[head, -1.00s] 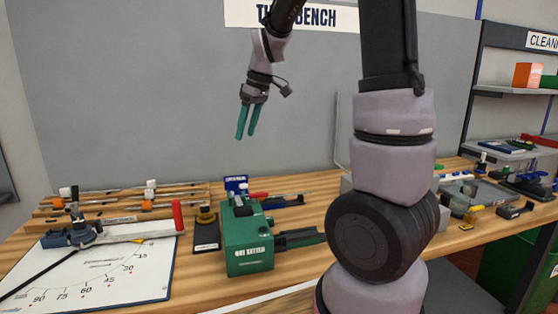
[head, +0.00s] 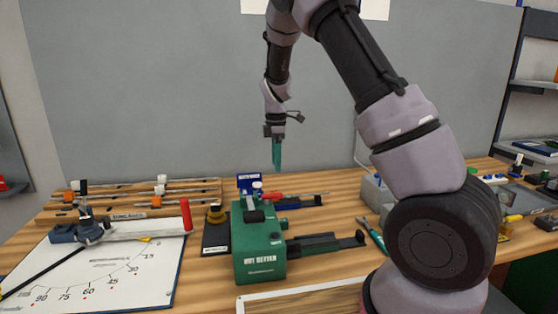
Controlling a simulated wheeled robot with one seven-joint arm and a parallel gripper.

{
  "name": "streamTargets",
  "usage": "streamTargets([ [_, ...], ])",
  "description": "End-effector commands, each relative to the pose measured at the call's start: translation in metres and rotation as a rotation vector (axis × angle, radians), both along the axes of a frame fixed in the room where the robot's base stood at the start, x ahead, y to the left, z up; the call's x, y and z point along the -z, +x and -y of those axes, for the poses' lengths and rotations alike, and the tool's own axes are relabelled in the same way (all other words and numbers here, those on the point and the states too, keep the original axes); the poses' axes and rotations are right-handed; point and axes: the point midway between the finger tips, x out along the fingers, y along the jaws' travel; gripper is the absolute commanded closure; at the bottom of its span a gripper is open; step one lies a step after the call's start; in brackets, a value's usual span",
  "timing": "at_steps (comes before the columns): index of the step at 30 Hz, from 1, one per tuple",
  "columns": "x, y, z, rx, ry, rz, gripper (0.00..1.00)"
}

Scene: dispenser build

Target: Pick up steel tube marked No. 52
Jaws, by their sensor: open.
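My gripper (head: 277,155) is in the head view with teal fingers pointing down. It is empty, in the air above the back of the bench and the green machine. Several thin steel tubes lie on a wooden rack (head: 130,212) at the back left of the bench, with white and orange fittings along them. One upper tube (head: 190,190) lies toward the rack's right end. No mark No. 52 can be read at this size, so I cannot tell which tube carries it. My gripper is to the right of the rack and well above it.
A green machine (head: 258,250) stands mid-bench. A white angle board (head: 100,275) with a red-handled lever (head: 186,215) lies front left. A dark block (head: 216,232) stands between them. A framed panel (head: 300,298) is at the front edge. Grey wall stands behind the bench.

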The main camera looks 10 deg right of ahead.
Motion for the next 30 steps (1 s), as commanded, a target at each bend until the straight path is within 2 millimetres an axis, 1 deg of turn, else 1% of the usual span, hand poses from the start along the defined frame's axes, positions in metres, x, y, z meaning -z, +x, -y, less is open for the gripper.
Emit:
streamTargets([
  [5, 0.002, 0.000, 0.000, 0.001, 0.000, -0.001, 0.38],
  [8, 0.010, 0.000, 0.000, 0.000, -0.001, -0.002, 0.38],
  [11, 0.025, -0.001, 0.000, 0.001, -0.002, -0.003, 0.38],
  [18, 0.069, -0.001, 0.000, 0.001, -0.002, -0.003, 0.38],
  [21, 0.085, -0.001, 0.000, 0.002, -0.001, -0.001, 0.38],
  [24, 0.096, 0.000, 0.000, 0.001, -0.001, -0.001, 0.38],
  [30, 0.107, 0.000, 0.000, 0.002, 0.000, 0.000, 0.38],
])
